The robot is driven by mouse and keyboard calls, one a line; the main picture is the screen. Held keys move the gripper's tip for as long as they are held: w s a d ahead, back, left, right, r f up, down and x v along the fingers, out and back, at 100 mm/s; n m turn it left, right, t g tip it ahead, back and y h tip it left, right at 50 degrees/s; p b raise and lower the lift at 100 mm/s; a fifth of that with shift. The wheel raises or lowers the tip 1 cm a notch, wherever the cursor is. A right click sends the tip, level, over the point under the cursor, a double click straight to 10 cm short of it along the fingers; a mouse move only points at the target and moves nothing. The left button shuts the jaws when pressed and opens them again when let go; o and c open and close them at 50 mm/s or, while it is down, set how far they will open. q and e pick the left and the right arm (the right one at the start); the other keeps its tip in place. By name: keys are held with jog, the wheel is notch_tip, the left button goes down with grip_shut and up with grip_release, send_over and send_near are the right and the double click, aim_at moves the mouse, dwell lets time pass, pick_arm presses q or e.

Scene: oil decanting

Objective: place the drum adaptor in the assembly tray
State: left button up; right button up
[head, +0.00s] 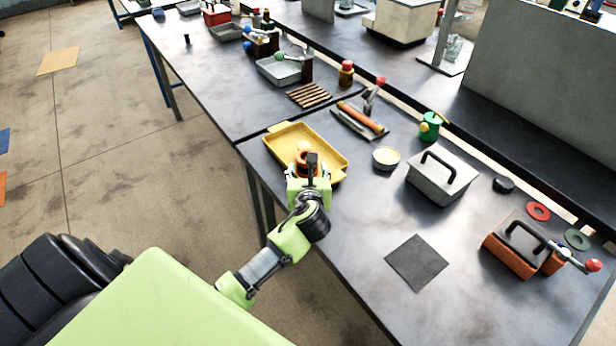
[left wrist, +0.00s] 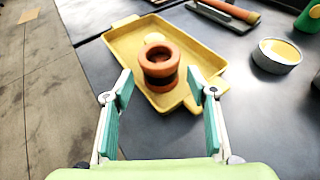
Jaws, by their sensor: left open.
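The drum adaptor looks to be the orange ring-shaped piece with a dark band (left wrist: 160,62) in the left wrist view. It stands within the yellow tray (left wrist: 120,45), towards its near end; whether it touches the tray floor I cannot tell. My left gripper (left wrist: 160,100) is open, its green-padded fingers apart on either side and nearer to the camera than the adaptor. In the head view the left gripper (head: 312,165) is over the near end of the yellow tray (head: 330,151) and partly hides the adaptor. My right gripper is not in view.
A pale round disc (head: 303,146) is in the tray. A small bowl (head: 386,158), a grey box with a handle (head: 440,174), and a board with an orange-handled tool (head: 360,118) are to the right. A dark mat (head: 418,262) lies nearer, with clear table around it.

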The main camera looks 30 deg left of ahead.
pick_arm(q)
jog(key=v, duration=0.5)
jog(key=shift+s, duration=0.1)
dwell(0.4)
